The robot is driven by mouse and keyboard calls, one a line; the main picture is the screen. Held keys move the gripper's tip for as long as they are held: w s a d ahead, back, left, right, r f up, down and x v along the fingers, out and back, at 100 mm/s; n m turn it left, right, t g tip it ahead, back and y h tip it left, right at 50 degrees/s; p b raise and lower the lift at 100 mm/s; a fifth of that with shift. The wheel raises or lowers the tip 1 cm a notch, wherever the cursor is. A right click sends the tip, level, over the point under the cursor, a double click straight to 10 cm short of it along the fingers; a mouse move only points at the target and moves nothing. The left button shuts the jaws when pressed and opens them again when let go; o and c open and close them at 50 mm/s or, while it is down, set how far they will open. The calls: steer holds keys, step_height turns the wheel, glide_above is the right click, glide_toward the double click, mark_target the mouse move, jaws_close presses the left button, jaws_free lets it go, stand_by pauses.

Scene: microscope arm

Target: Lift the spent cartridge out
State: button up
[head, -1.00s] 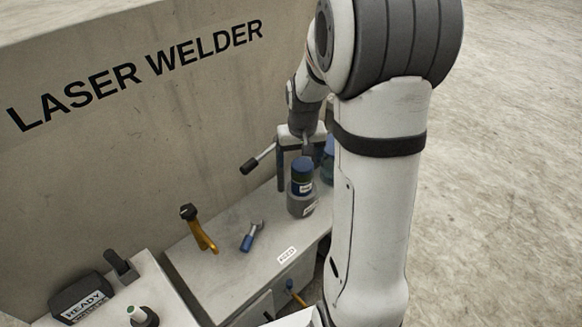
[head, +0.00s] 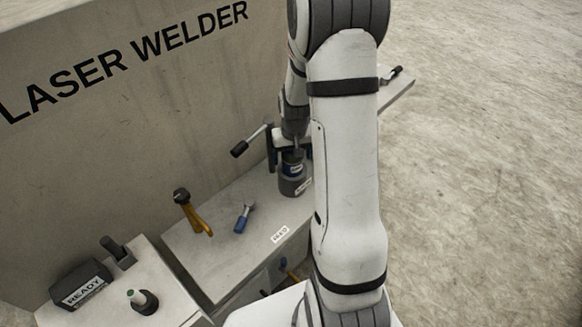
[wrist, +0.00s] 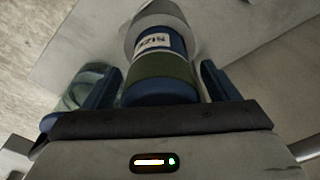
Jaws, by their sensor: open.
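The cartridge (head: 291,168), dark blue with a green band and a white label, stands upright in a grey round holder (head: 295,186) on the bench. The wrist view shows the cartridge (wrist: 161,68) between the two dark blue fingers of my gripper (wrist: 163,75), its end close to the palm. The fingers are apart, with a gap on each side of it. In the head view my gripper (head: 289,153) is over the cartridge's top, and my arm hides part of the right side. The holder's pale rim (wrist: 165,12) shows beyond the cartridge in the wrist view.
A clear container (wrist: 82,84) is close by the left finger. A black-gripped lever (head: 242,147) lies left of my gripper. A yellow handle (head: 194,213) and a blue-handled tool (head: 242,219) are nearer on the bench (head: 215,262). The welder's wall (head: 130,110) rises behind.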

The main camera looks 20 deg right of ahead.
steer(key=shift+c, duration=0.4)
steer(key=c, duration=1.7)
